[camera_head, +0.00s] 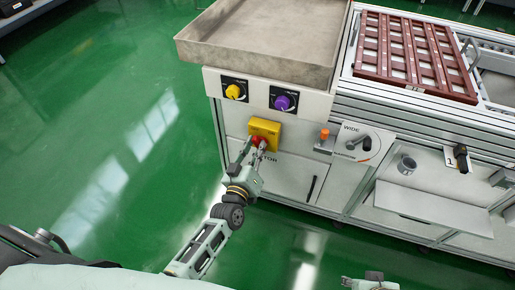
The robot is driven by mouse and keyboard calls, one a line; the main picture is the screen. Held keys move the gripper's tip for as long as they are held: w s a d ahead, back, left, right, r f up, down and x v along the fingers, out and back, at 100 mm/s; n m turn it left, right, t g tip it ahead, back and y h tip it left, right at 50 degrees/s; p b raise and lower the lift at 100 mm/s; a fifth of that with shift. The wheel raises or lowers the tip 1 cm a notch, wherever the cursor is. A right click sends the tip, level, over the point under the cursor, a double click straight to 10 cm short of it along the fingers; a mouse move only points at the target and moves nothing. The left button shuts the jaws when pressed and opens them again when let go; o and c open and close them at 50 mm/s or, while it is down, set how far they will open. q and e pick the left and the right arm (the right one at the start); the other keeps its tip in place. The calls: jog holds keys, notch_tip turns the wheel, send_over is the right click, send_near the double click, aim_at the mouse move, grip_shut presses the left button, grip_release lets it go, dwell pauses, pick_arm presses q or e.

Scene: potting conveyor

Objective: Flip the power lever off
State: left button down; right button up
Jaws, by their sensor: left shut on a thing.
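The power lever is a red handle (255,140) on a yellow switch plate (267,127) on the front of the white machine. My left gripper (259,149) reaches up to it from below and is shut on the red handle. The fingers cover part of the handle, so its exact angle is hard to tell. Part of my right gripper (370,284) shows at the bottom edge, well away from the machine. Its fingers are not clear enough to tell open from shut.
A yellow knob (235,92) and a purple knob (284,103) sit above the switch. To the right are an orange button (324,134) and a dial marked WIDE (358,143). A grey tray (262,40) overhangs above. Green floor at left is clear.

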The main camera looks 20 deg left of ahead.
pick_arm(q)
jog(key=shift+n, duration=0.5)
jog(key=c, duration=1.7)
grip_release()
jog(key=shift+s, duration=0.1)
jog(key=s, duration=1.1)
jog(key=shift+s+a, duration=0.2)
jog(key=shift+s, duration=0.2)
